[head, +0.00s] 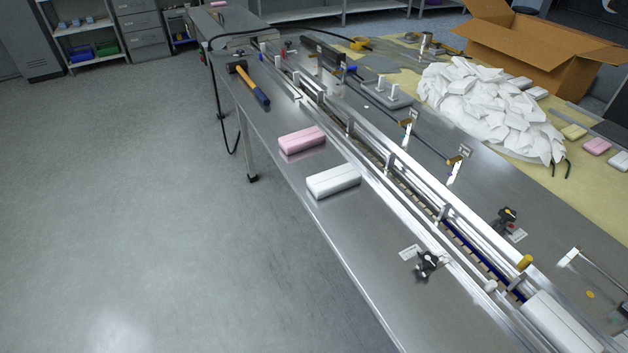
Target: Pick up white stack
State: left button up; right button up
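A white stack (334,181) lies on the near metal ledge of the machine, left of the guide rails, close to the ledge's edge. A pink stack (302,140) lies just beyond it, apart from it. Another white stack (560,325) sits in the rail channel at the bottom right, partly cut off by the picture edge. Neither of my grippers shows in the head view.
Metal guide rails (400,190) run diagonally along the machine. A hammer (249,83) lies farther along the ledge. A pile of white pieces (490,105) and an open cardboard box (545,55) stand at the back right. The floor at left is clear.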

aim_at(332, 182)
jog(key=i+j+z, duration=0.6)
jog(key=j+z, duration=0.25)
jog(key=i+j+z, duration=0.1)
jog(key=j+z, duration=0.35)
jog(key=j, duration=0.25)
jog(key=j+z, duration=0.45)
jog(key=j, duration=0.2)
jog(key=j+z, duration=0.45)
jog(key=j, duration=0.25)
jog(key=k+j+z, duration=0.15)
jog(key=j+z, duration=0.25)
jog(key=j, duration=0.25)
